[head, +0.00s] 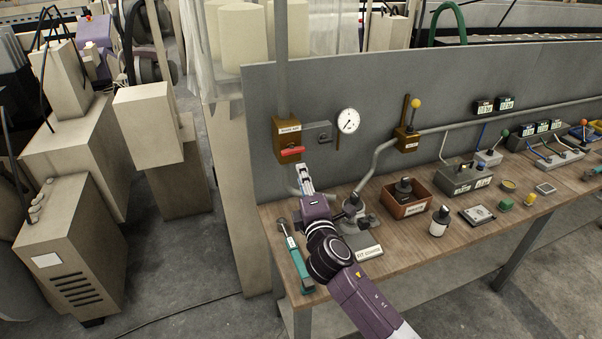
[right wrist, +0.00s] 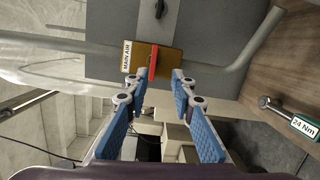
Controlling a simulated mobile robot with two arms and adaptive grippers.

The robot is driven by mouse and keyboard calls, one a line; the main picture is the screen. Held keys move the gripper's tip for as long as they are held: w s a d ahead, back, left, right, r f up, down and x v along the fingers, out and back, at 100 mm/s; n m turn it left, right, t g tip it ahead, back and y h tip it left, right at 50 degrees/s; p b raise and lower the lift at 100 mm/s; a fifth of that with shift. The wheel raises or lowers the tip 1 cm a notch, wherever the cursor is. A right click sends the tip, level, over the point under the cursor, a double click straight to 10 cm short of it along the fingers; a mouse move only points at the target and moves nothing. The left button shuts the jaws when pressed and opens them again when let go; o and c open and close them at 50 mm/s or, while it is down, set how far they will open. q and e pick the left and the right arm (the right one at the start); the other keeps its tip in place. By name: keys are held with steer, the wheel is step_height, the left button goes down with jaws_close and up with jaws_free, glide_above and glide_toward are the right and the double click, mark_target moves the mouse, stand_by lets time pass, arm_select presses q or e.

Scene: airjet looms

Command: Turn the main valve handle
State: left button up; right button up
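The main valve is a brown-orange box (head: 287,130) with a "MAIN AIR" label, mounted on the grey panel at the end of a vertical pipe. Its red handle (head: 292,151) lies roughly level across the lower part of the box. My right gripper (head: 304,172) is just below the handle, pointing up at it. In the right wrist view my right gripper (right wrist: 163,75) is open with nothing held. There the red handle (right wrist: 153,62) shows just beyond the fingertips, nearer the left finger. I cannot tell whether they touch. My left gripper is not in view.
A round gauge (head: 348,121) is right of the valve. The wooden bench (head: 405,243) below holds a teal-handled torque wrench (head: 296,258), a brown bin (head: 405,207) and a white bottle (head: 439,222). Pipes run along the panel (head: 262,100).

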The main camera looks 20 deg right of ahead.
mark_target(294, 153)
steer(key=shift+n, duration=0.3)
steer(key=w+b, duration=0.1)
steer(key=w, duration=0.1)
steer(key=w+b, duration=0.1)
steer(key=w, duration=0.2)
steer(key=w+r+b, duration=0.1)
steer(key=w, duration=0.2)
steer(key=shift+w+d, duration=0.2)
steer(key=shift+d, duration=0.05)
jaws_close()
